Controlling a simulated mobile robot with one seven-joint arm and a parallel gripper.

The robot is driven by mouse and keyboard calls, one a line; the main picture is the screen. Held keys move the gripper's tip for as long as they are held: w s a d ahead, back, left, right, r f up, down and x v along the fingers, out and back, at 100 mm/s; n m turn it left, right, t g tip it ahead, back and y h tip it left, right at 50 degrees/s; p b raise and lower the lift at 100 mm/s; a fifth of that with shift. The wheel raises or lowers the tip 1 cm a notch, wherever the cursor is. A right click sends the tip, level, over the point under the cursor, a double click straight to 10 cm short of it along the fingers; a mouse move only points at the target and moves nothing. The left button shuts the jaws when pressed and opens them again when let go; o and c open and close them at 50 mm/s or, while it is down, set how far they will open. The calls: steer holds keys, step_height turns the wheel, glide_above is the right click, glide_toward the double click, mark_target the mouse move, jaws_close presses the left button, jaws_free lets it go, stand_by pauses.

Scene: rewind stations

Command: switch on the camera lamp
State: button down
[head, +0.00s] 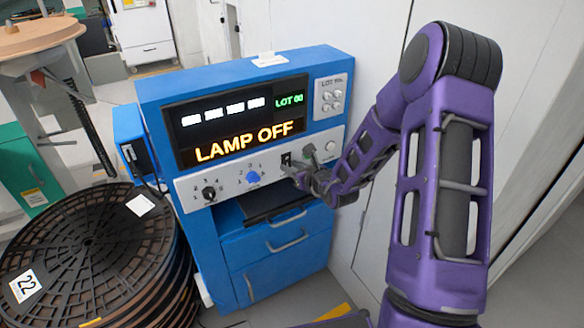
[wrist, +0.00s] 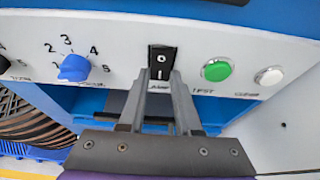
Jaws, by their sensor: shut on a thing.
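The black rocker switch (wrist: 161,62) is on the pale control panel in the wrist view, with "O" at its top and "I" at its bottom. The label under it is partly hidden by my fingers. My gripper (wrist: 162,77) is shut on the lower part of the switch, one fingertip at each side. In the head view, my gripper (head: 303,177) is at the panel and the switch (head: 286,159) shows just above its tips. The screen (head: 243,122) reads "LAMP OFF" in orange and "LOT 00" in green.
A blue knob (wrist: 74,67) is left of the switch. A green button (wrist: 216,69) and a white button (wrist: 269,76) are to its right. A black knob (head: 209,193) is farther left. Stacked black reels (head: 85,255) stand left of the blue cabinet (head: 228,250).

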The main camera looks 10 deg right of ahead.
steer(key=shift+f+t+y+b, duration=0.2)
steer(key=shift+t+b, duration=0.2)
steer(key=shift+t, duration=0.25)
steer(key=shift+f+t+y+b, duration=0.2)
steer(key=shift+t+b, duration=0.15)
steer(key=shift+t, duration=0.3)
steer(key=c, duration=0.6)
jaws_free()
steer(key=p+v, duration=0.2)
steer(key=v, duration=1.5)
steer(key=shift+s, duration=0.2)
